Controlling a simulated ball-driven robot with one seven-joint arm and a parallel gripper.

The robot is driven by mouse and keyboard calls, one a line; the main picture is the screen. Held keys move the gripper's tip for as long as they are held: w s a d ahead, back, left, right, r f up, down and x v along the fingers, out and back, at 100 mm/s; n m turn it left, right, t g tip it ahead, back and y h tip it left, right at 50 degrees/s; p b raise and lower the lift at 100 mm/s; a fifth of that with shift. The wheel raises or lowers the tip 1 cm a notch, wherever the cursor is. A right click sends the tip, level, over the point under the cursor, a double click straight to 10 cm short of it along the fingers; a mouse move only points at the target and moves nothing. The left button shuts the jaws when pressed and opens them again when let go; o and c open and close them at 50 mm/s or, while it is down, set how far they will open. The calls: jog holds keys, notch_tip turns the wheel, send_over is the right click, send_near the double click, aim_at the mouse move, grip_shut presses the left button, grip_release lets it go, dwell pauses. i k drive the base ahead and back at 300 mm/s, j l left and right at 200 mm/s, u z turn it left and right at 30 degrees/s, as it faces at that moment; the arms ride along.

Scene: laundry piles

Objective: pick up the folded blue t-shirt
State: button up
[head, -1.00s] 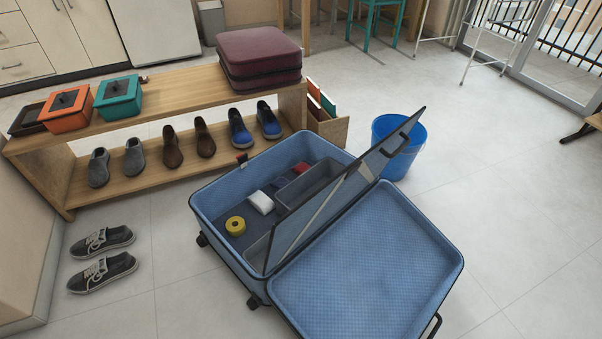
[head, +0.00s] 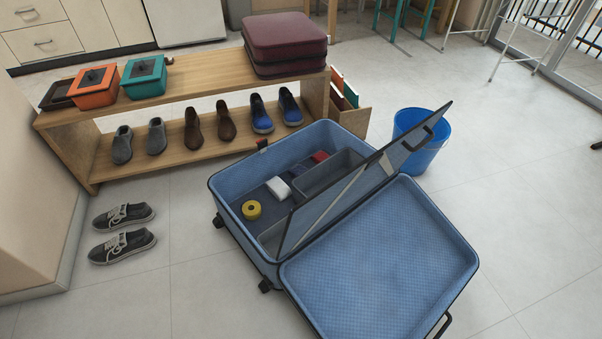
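No folded blue t-shirt can be made out in the head view. An open blue suitcase (head: 378,272) lies on the floor in the middle. Its left half holds a yellow roll (head: 251,209), a white folded item (head: 278,188), a small red item (head: 320,156) and a grey tray (head: 328,177). A dark-framed divider panel (head: 362,177) stands tilted between the halves and hides part of the left half. The right half looks empty. My gripper is not in view.
A wooden shoe bench (head: 203,85) with several pairs of shoes stands behind the suitcase, bearing a maroon case (head: 286,40), an orange box (head: 94,90) and a teal box (head: 144,78). Sneakers (head: 122,245) lie at left. A blue bucket (head: 420,140) stands right. Floor at far right is clear.

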aim_at(297, 169)
jog(key=i+j+z, duration=0.1)
jog(key=j, duration=0.65)
jog(key=i+j+z, duration=0.1)
jog(key=j, duration=0.6)
jog(key=i+j+z, duration=0.1)
jog(key=i+j, duration=0.25)
jog(key=j, duration=0.3)
jog(key=i+j+z, duration=0.15)
jog(key=j, duration=0.2)
jog(key=i+j, duration=0.15)
jog(key=j, duration=0.2)
jog(key=i+j+z, duration=0.15)
jog(key=j, duration=0.2)
jog(key=i+j+z, duration=0.1)
jog(key=j, duration=0.25)
jog(key=i+j, duration=0.3)
jog(key=i, duration=0.2)
jog(key=i+j, duration=0.35)
jog(key=i, duration=0.15)
jog(key=i+l+z, duration=0.05)
